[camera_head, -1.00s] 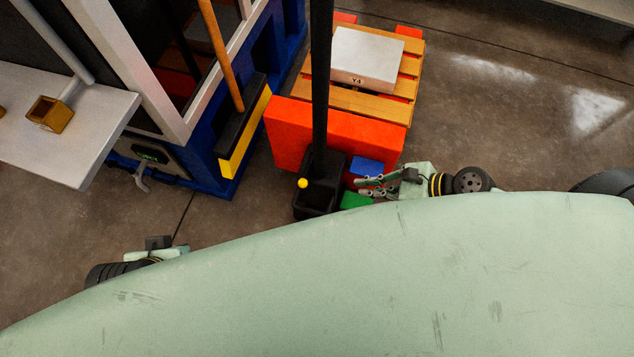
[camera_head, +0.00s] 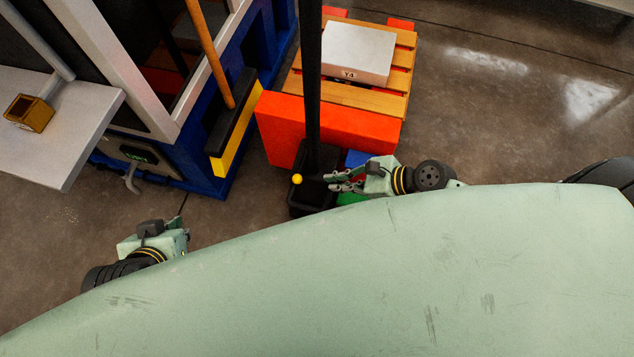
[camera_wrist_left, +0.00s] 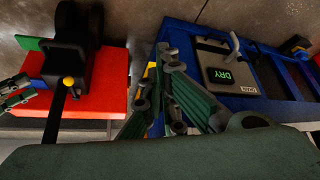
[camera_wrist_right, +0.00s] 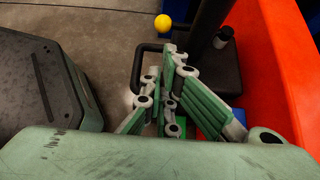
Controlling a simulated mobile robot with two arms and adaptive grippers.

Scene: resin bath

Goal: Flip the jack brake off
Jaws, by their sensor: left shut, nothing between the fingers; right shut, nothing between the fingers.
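The jack has an orange-red body (camera_head: 330,125), a black mast (camera_head: 313,75) and a black base with a yellow ball knob (camera_head: 297,179). A blue block (camera_head: 357,158) and a green block (camera_head: 350,198) sit beside the base. I cannot tell which part is the brake. My right gripper (camera_head: 330,183) is shut and empty, over the base just right of the knob. In the right wrist view the knob (camera_wrist_right: 162,22) is beyond the fingertips (camera_wrist_right: 172,58), apart in the picture. My left gripper (camera_head: 178,235) is shut and empty at lower left; its fingers (camera_wrist_left: 160,75) show in the left wrist view.
Behind the jack body, a wooden pallet (camera_head: 345,94) carries a white box marked Y4 (camera_head: 358,52). A blue-framed unit (camera_head: 190,165) with a DRY display (camera_wrist_left: 221,75) stands to the left, beside a pale shelf (camera_head: 80,130).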

